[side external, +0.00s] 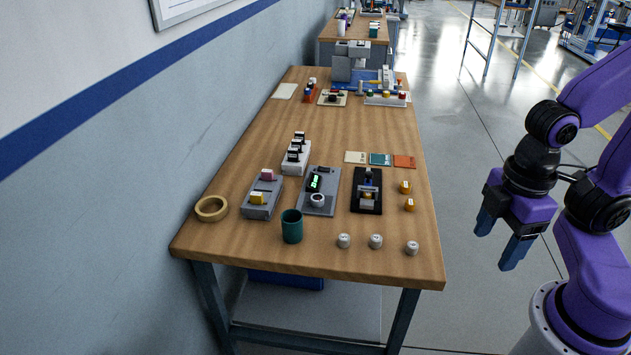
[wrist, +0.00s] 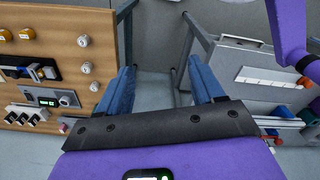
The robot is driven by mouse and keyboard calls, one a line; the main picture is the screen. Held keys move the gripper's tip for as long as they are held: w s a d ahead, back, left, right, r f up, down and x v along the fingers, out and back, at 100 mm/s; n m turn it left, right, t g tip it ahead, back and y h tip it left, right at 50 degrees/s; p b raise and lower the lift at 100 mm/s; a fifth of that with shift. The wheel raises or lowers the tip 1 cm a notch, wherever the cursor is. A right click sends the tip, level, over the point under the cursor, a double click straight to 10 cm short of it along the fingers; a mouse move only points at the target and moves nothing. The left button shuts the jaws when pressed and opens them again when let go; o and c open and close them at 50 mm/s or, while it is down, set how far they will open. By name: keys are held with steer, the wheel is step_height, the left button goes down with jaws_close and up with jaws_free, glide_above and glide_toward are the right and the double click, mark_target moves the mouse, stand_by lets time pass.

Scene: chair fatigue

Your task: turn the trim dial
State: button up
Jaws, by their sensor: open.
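The trim dial appears to be the round white knob (side external: 318,199) on a grey box (side external: 320,179) with a green lit display, near the front middle of the table. In the wrist view the same knob (wrist: 64,101) shows at the left on its box (wrist: 42,96). My gripper (side external: 497,246) is open and empty, with blue fingers pointing down, off the table's right side and well apart from the dial. In the wrist view my gripper (wrist: 161,88) has floor between its fingers. Any label on the dial is too small to read.
A green cup (side external: 292,227) stands just in front of the dial box. A grey box with pink and yellow switches (side external: 263,195) is to its left, a black device (side external: 367,191) to its right. Several white knobs (side external: 376,241) lie near the table's front edge. A tape roll (side external: 211,208) lies at left.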

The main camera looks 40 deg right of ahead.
stand_by(0.4)
steer(key=w+a+r, duration=0.1)
steer(key=w+a, duration=0.5)
steer(key=w, duration=0.6)
steer(key=n+t+y, duration=0.1)
steer(key=y, duration=0.3)
glide_above(318, 197)
steer(key=s+d, duration=0.3)
steer(key=d, duration=0.3)
step_height(318, 197, down, 8)
steer(key=x, duration=1.1)
steer(key=w+x, duration=0.1)
steer(key=x, duration=0.5)
steer(key=shift+w+d, duration=0.1)
steer(key=shift+d, duration=0.3)
steer(key=shift+t, duration=0.3)
steer(key=c, duration=1)
